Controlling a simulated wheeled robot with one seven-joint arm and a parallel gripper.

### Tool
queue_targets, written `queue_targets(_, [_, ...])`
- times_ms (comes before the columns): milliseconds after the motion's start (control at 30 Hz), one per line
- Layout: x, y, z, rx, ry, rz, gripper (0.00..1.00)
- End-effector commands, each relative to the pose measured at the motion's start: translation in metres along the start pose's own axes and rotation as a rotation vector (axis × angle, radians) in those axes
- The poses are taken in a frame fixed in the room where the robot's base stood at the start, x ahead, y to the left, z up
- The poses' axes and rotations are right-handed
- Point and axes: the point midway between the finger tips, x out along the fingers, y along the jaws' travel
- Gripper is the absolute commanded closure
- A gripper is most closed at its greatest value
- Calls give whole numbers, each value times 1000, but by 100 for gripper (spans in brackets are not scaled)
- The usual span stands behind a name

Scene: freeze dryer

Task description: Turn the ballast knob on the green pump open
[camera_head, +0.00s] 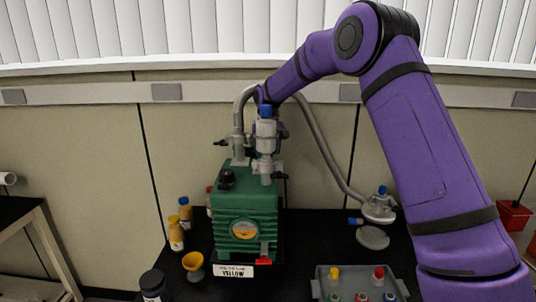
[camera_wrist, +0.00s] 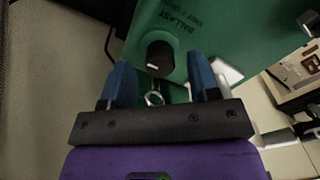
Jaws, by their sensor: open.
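The green pump (camera_head: 246,205) stands on the dark bench, left of centre in the head view. Its black ballast knob (camera_head: 226,178) sits on top at the left. In the wrist view the knob (camera_wrist: 160,55) has a white mark at its lower end, beside printed "BALLAST" lettering on the green surface (camera_wrist: 205,30). My gripper (camera_wrist: 159,61) is open, its two blue fingers on either side of the knob's lower end, with visible gaps on both sides. I cannot tell whether the fingertips reach the knob's depth. In the head view the gripper is hard to make out among the fittings.
Grey hose (camera_head: 325,150) and pipe fittings rise behind the pump. Yellow-brown bottles (camera_head: 176,233), a yellow funnel cup (camera_head: 194,265) and a dark jar (camera_head: 154,285) stand left. A grey tray (camera_head: 345,285) with coloured-capped vials is front right.

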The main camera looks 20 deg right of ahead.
Motion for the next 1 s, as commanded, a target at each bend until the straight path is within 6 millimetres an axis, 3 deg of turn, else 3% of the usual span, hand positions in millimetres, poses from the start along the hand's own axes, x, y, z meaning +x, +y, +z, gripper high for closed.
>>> queue_targets(300, [-59,0,-1,0,5,1,44])
queue_targets(500, [-86,0,0,0,2,0,44])
queue_targets(1000, [-96,0,0,0,0,0,44])
